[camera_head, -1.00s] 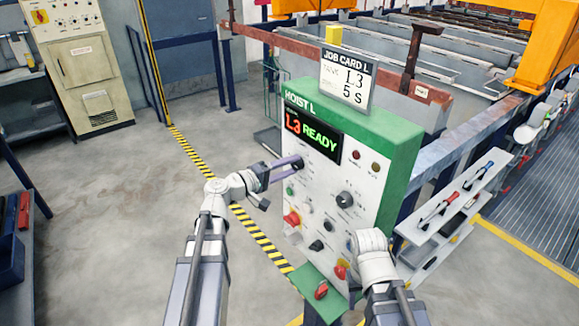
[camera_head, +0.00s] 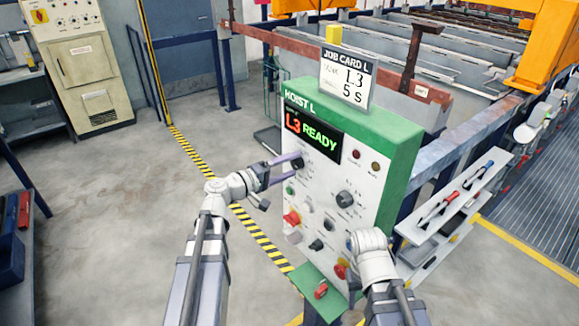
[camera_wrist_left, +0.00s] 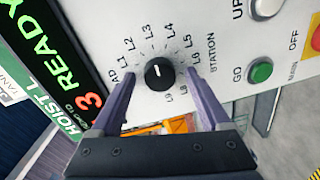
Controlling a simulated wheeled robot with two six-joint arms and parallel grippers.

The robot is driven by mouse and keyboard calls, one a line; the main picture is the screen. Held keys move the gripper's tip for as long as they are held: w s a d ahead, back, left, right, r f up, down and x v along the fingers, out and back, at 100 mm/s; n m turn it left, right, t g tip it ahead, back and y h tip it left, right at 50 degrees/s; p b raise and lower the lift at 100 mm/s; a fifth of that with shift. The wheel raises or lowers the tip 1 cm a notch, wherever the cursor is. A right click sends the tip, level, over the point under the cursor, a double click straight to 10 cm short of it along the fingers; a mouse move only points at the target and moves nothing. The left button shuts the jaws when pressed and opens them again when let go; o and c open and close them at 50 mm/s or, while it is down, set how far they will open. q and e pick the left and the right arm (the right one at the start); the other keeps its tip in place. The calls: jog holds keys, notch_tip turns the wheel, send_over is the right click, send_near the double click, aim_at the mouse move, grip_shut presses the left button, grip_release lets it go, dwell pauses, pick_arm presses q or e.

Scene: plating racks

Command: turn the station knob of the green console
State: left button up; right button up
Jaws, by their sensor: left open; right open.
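The green console (camera_head: 405,140) stands in the middle of the head view, with a white panel and a display reading L3 READY. Its black station knob (camera_wrist_left: 159,74) is in the wrist view, ringed by labels such as L1 to L6. A short pale mark shows on the knob; I cannot tell exactly which label it points to. My left gripper (camera_head: 292,167) is at the upper left of the panel. In the wrist view its purple fingers (camera_wrist_left: 160,88) are open, one either side of the knob, with gaps showing. My right wrist is at the panel's lower right; its fingers are hidden.
A job card (camera_head: 346,78) reading L3 and 5 S stands on the console. A green button (camera_wrist_left: 262,71) and other knobs share the panel. A red knob (camera_head: 321,290) sits on the lower ledge. A tool shelf (camera_head: 455,205) is at the right.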

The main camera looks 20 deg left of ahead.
pick_arm(q)
jog(key=v, duration=0.7)
jog(key=shift+s+a, duration=0.25)
jog(key=shift+s, duration=0.1)
jog(key=s+d+f+m+g+y, duration=0.1)
jog(key=s+d+f+m+g, duration=0.2)
jog(key=d+f+g, duration=0.4)
jog(key=s+d+f+m+g, duration=0.25)
jog(key=d+f, duration=0.25)
jog(key=d, duration=0.4)
jog(key=s+d+f+m+g+y, duration=0.2)
jog(key=s+f+m+g+y, duration=0.2)
jog(key=s+y, duration=0.7)
notch_tip(320, 180, down, 4)
jog(key=shift+s+f+m, duration=0.25)
jog(key=shift+s+m, duration=0.1)
jog(key=shift+m, duration=0.9)
jog(key=shift+d, duration=0.1)
